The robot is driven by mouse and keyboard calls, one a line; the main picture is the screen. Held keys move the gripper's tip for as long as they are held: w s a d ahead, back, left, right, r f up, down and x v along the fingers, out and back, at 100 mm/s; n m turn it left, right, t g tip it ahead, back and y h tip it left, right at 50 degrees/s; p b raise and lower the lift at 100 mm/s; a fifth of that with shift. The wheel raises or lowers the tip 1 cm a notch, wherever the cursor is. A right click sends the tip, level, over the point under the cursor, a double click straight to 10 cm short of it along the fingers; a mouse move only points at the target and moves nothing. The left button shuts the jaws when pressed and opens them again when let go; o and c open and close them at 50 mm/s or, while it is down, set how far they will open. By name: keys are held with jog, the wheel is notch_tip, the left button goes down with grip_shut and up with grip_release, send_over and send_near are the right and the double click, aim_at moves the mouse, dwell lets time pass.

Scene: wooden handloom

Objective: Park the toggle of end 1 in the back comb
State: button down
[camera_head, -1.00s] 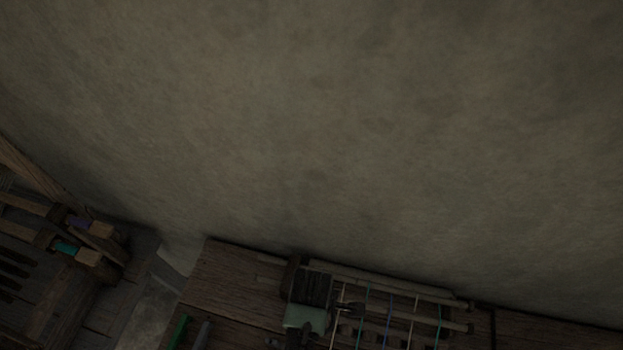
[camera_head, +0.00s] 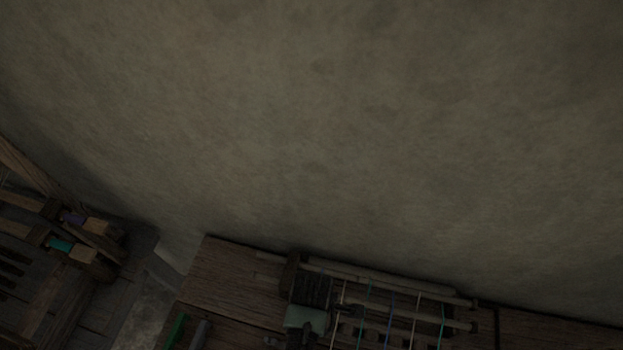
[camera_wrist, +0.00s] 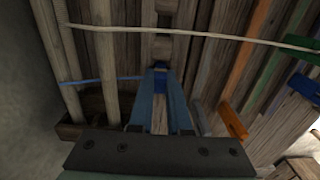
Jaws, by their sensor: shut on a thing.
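A small dark-blue toggle (camera_wrist: 160,68) sits between the fingertips of my gripper (camera_wrist: 160,74) in the wrist view; the gripper is shut on it. A blue thread (camera_wrist: 100,81) runs left from the toggle over two round wooden bars (camera_wrist: 108,60). Just beyond the toggle is a wooden piece with dark gaps (camera_wrist: 162,22); I cannot tell whether it is the back comb or whether the toggle touches it.
A cream thread (camera_wrist: 200,34) crosses beyond my fingertips. Coloured slats, including an orange one (camera_wrist: 232,120), stand on the right of the wrist view. In the head view a bench with purple and teal pieces (camera_head: 60,244) is at left, and a bare wall is behind.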

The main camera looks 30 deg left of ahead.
jog(key=shift+f, duration=0.1)
jog(key=c, duration=0.8)
grip_release()
notch_tip(320, 180, up, 13)
